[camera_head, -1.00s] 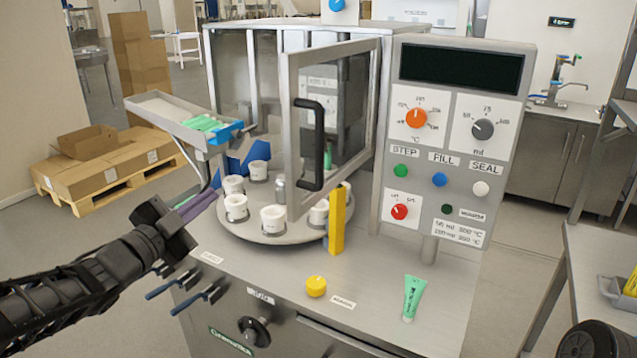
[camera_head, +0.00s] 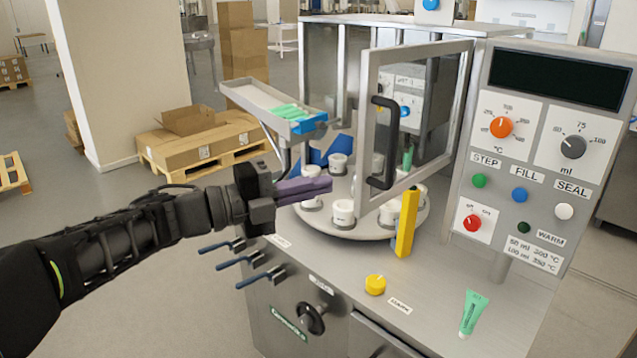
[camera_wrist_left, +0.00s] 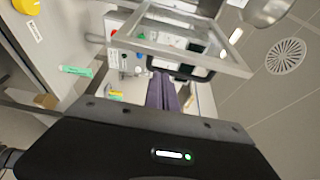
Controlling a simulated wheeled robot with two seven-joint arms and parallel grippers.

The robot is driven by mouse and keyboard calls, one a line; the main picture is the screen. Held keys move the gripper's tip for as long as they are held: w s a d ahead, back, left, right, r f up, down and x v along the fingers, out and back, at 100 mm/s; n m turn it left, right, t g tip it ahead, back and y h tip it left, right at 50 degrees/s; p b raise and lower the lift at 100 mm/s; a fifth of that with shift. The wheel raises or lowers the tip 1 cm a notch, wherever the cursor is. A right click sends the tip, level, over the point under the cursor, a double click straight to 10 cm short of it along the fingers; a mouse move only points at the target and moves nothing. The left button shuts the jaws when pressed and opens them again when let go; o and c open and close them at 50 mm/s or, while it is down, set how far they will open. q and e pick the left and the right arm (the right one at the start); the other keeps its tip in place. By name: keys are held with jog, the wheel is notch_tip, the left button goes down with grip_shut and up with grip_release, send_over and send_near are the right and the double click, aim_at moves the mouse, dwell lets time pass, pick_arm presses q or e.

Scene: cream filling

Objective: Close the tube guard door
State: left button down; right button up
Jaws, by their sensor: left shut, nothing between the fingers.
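The tube guard door (camera_head: 419,112) is a metal-framed clear panel standing open, swung out toward me from the machine. Its black handle (camera_head: 383,143) is on the free edge. My left gripper (camera_head: 329,187) is shut and empty, its purple fingers pointing right, left of the door and apart from the handle. In the left wrist view the purple fingers (camera_wrist_left: 163,92) lie below the door frame (camera_wrist_left: 185,45). Behind and below the door is a round turntable (camera_head: 362,230) with several white cups, partly hidden by the door. My right gripper is not in view.
A control panel (camera_head: 545,140) stands right of the door. A yellow post (camera_head: 406,223) stands by the turntable. A yellow knob (camera_head: 375,285) and green tube (camera_head: 473,313) are on the front deck. A tray of green tubes (camera_head: 275,110) is at upper left.

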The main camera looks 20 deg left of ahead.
aim_at(358, 177)
pick_arm(q)
jog(key=p+x, duration=0.1)
jog(key=x, duration=0.7)
